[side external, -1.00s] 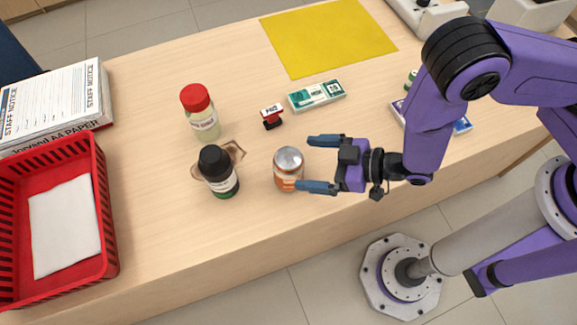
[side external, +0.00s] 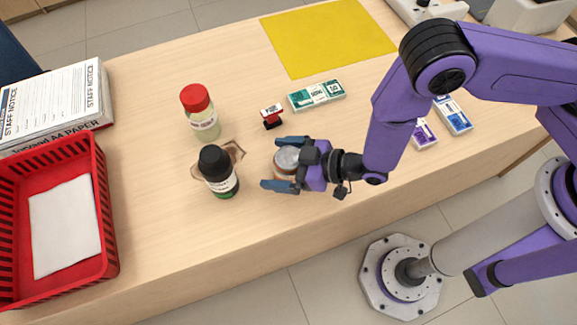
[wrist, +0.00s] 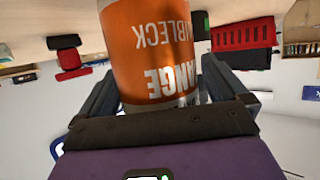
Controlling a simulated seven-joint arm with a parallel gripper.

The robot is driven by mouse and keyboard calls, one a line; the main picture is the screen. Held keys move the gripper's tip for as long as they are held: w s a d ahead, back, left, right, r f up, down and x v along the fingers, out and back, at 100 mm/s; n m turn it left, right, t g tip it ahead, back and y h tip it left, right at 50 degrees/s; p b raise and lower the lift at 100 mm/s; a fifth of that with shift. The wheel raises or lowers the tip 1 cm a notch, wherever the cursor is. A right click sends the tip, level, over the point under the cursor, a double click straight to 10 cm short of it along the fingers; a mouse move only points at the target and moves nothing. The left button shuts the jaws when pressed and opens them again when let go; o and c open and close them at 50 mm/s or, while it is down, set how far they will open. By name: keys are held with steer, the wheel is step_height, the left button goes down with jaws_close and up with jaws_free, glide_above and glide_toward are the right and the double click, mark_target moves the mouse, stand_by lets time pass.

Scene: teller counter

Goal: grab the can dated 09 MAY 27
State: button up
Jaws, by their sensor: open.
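The can (side external: 287,159) stands upright near the front edge of the counter, with a silver top. In the wrist view the can (wrist: 150,60) has an orange and white label with upside-down lettering, partly "ANGE"; no date is readable. My gripper (side external: 271,163) is open, its blue fingers on either side of the can. The wrist view also shows a finger of my gripper (wrist: 155,88) on each side of the can. Whether either finger touches it, I cannot tell.
A black-capped bottle (side external: 219,172) stands on a brown stain just left of the can. A red-capped jar (side external: 201,113) and a red stamp (side external: 271,116) stand behind. A red basket (side external: 108,225) is at the left. The counter front is clear.

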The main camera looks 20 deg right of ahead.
steer(key=shift+c, duration=0.3)
steer(key=c, duration=1)
steer(key=shift+c, duration=1.4)
steer(key=shift+r, duration=0.2)
